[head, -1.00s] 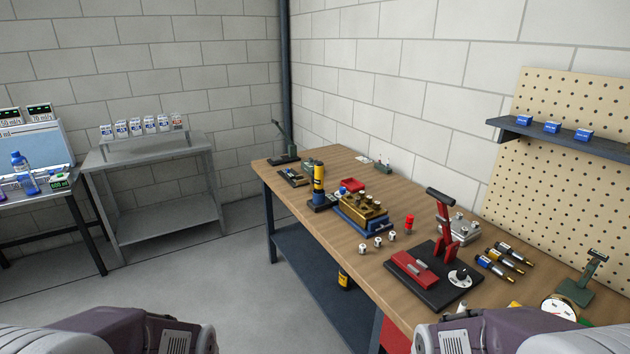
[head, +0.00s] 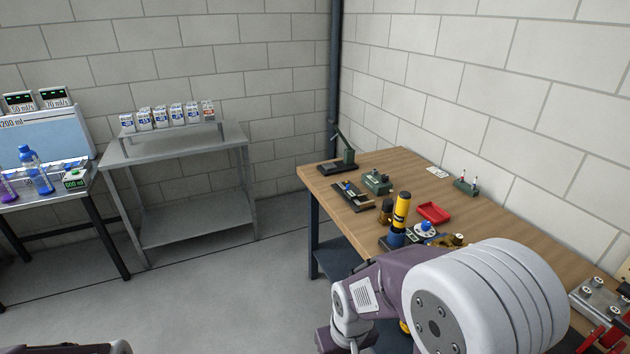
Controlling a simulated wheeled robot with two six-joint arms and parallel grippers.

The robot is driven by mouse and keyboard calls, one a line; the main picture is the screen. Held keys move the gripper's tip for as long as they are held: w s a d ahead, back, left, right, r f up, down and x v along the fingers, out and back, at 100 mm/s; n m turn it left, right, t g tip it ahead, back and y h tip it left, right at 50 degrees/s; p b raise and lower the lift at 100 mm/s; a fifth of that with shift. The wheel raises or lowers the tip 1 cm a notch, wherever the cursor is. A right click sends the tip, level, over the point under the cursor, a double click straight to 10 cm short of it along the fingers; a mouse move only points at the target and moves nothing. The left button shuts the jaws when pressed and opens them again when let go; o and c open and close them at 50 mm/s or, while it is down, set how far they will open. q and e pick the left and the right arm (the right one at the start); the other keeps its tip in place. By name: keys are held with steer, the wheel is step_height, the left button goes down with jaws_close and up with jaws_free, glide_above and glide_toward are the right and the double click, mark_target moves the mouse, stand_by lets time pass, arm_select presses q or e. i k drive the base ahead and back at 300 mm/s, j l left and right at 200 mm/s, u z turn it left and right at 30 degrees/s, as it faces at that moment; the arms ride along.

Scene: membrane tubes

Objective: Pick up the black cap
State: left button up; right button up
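I cannot pick out a black cap for certain in the head view. A small dark piece (head: 386,209) stands on the wooden bench beside a yellow and black cylinder (head: 402,208), too small to identify. A dark tray (head: 353,196) with small parts lies further back on the bench. My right arm reaches across the front of the bench and hides much of its near part. Its gripper is not visible. Only a bit of my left arm shows at the bottom left edge, and its gripper is out of the picture.
On the wooden bench (head: 330,178) are a black lever stand (head: 339,167), a green block (head: 377,182), a red tray (head: 434,212) and a blue-and-white round piece (head: 425,229). A grey metal table (head: 187,146) with small boxes stands left, with open floor between.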

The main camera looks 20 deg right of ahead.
mark_target(388, 205)
steer(key=i+j+z, duration=0.15)
steer(key=i, duration=0.3)
steer(key=i+z, duration=0.15)
steer(key=i, duration=0.35)
steer(key=i+j+z, duration=0.15)
steer(key=i, duration=0.3)
steer(key=i+j+z, duration=0.25)
steer(key=z, duration=0.25)
steer(key=i+j+z, duration=0.65)
steer(key=j+z, duration=0.3)
steer(key=i+j+z, duration=0.2)
steer(key=j+z, duration=0.3)
